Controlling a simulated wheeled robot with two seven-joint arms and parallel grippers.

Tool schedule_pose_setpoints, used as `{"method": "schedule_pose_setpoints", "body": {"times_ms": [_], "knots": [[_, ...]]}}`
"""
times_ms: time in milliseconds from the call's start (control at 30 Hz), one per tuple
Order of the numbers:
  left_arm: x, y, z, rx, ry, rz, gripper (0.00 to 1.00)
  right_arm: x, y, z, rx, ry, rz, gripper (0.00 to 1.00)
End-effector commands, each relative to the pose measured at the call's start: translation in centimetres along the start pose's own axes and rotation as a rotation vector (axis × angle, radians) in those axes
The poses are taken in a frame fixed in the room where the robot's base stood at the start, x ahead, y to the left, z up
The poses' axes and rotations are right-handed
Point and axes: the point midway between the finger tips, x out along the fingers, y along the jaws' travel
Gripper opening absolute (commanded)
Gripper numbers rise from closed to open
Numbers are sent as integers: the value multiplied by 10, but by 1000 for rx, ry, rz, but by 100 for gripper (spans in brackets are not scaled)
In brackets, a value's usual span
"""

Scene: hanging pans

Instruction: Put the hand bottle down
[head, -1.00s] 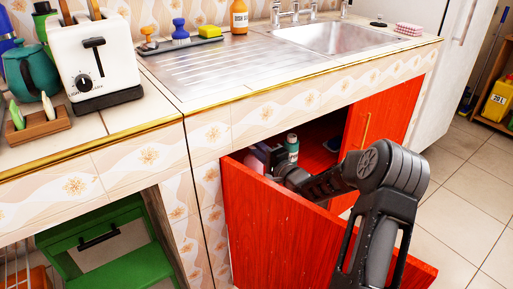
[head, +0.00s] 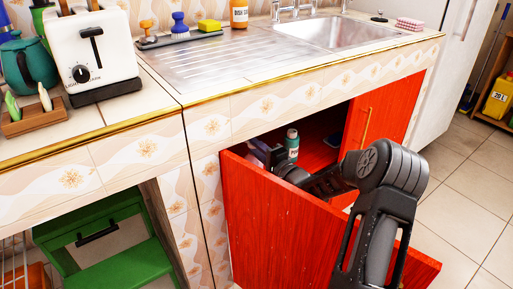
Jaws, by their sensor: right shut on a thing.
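The hand bottle (head: 292,142), teal-green with a pale cap, stands about upright inside the open red cabinet under the sink. My right arm reaches over the open red door (head: 290,225) into the cabinet. My right gripper (head: 284,157) is shut on the bottle; its fingertips are partly hidden by the cabinet's shade and the door. The bottle's lower part is hidden, so I cannot tell whether it touches the cabinet floor. My left gripper is not in view.
The second red door (head: 377,120) stands right of the opening. A small dark-blue item (head: 332,141) lies inside the cabinet. A pale item (head: 256,157) is near the left wall. The counter with a sink (head: 335,36) is above; a green stool (head: 105,245) is at lower left.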

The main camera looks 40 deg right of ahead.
Motion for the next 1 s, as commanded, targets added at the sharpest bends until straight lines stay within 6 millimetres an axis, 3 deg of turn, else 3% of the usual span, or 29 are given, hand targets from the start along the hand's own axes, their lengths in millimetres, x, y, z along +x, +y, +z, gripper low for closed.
{"method": "schedule_pose_setpoints", "body": {"times_ms": [300, 333, 633, 1000], "knots": [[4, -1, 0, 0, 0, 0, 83, 0, 5, 0, -1, 0, -4, 0], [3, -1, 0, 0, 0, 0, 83, 0, 4, 0, -2, -1, -4, 23], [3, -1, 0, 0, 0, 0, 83, 0, 5, 0, -1, 0, -2, 47], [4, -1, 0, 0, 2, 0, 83, -1, 9, 0, 2, 1, 7, 47]]}}
